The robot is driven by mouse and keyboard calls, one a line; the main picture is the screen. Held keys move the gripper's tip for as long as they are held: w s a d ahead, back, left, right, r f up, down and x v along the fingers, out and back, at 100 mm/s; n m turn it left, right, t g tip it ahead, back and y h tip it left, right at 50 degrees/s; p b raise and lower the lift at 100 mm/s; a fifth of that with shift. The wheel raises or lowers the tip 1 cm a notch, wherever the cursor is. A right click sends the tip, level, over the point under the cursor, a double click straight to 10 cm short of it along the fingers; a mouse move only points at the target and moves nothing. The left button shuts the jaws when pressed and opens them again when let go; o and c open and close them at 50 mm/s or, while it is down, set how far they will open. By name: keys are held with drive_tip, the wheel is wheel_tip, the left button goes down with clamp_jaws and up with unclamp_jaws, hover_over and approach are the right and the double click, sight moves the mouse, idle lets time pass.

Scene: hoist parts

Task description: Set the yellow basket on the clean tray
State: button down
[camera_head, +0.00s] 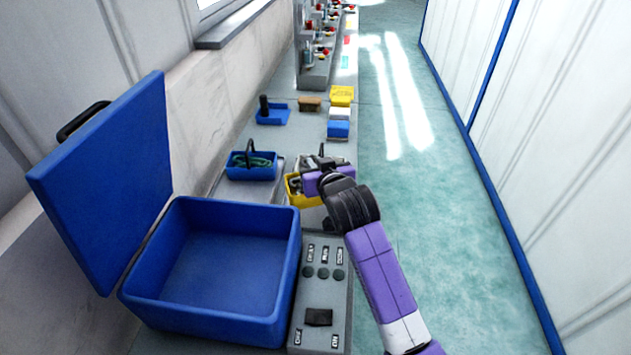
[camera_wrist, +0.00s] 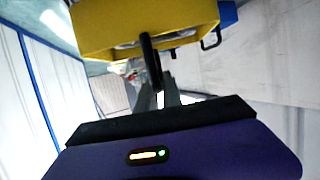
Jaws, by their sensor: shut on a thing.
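The yellow basket (camera_head: 294,193) is on the right half of the grey bench, partly hidden by my arm. It holds grey metal parts. My gripper (camera_head: 322,163) is over it, shut on its dark handle. In the wrist view the basket (camera_wrist: 145,28) fills the top, with the dark handle (camera_wrist: 151,65) running down between the fingers (camera_wrist: 163,92). A pale grey tray (camera_head: 272,193) lies under the blue basket (camera_head: 250,172) to the left. I cannot tell whether the yellow basket touches a surface below it, or which tray is the clean one.
A big blue box (camera_head: 215,315) with its lid raised stands at the near left, beside a grey control panel (camera_head: 321,290). Farther back are a blue holder (camera_head: 273,117), a brown block (camera_head: 310,104) and stacked yellow, white and blue bins (camera_head: 340,128). The floor on the right is free.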

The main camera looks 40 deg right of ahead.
drive_tip(key=shift+f, duration=2.7)
drive_tip(key=shift+f, duration=0.1)
drive_tip(key=c, duration=1.9)
unclamp_jaws()
drive_tip(key=shift+f, duration=0.2)
drive_tip(key=o, duration=0.4)
drive_tip(key=shift+r, duration=0.1)
drive_tip(key=shift+r, duration=0.15)
drive_tip(key=v, duration=1.2)
drive_tip(key=shift+b, duration=0.45)
